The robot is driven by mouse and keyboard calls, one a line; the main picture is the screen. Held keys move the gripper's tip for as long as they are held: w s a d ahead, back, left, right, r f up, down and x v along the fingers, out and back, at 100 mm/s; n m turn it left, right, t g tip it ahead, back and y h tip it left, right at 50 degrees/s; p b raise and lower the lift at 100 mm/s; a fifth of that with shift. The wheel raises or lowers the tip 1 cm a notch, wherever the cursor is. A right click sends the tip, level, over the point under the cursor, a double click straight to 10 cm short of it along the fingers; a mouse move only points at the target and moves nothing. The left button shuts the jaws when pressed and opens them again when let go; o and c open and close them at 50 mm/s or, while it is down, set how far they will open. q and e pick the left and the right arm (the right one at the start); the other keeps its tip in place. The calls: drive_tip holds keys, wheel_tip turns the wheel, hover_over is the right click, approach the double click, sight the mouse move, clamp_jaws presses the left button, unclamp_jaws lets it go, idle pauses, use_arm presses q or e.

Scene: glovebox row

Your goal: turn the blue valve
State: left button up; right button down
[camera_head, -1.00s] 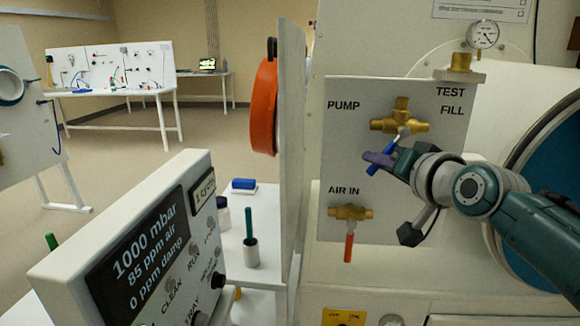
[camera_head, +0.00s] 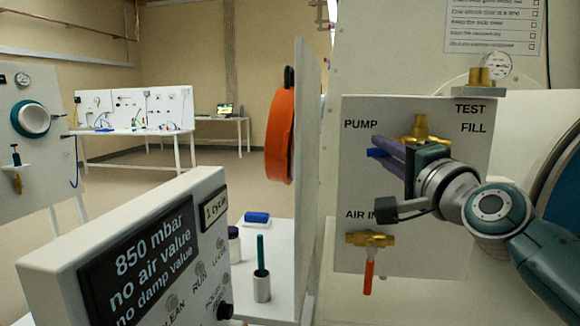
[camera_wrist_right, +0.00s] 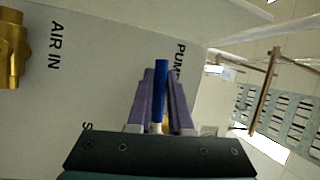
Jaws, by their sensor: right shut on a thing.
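The blue valve has a brass body (camera_head: 420,131) on the grey panel, between the PUMP and FILL labels. Its blue handle (camera_head: 376,153) points left, nearly level, below the PUMP label. My right gripper (camera_head: 388,150) is shut on the handle, with purple fingers on both sides and the blue tip sticking out. The right wrist view shows the blue handle (camera_wrist_right: 161,82) between the two fingers. My gripper hides part of the valve body and the handle's root. My left gripper is not in view.
A red-handled valve (camera_head: 369,262) sits below, at the AIR IN label, handle down. A display box (camera_head: 140,250) at lower left reads 850 mbar, no air value, no damp value. An orange round door (camera_head: 281,137) stands left of the panel. A gauge (camera_head: 497,66) is above.

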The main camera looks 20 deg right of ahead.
drive_tip(key=shift+r+m+t+b, duration=0.3)
drive_tip(key=shift+r+m, duration=0.1)
drive_tip(key=shift+m, duration=0.4)
drive_tip(key=c, duration=0.8)
unclamp_jaws()
drive_tip(key=shift+c, duration=0.2)
drive_tip(key=v, duration=1)
drive_tip(key=shift+a, duration=0.1)
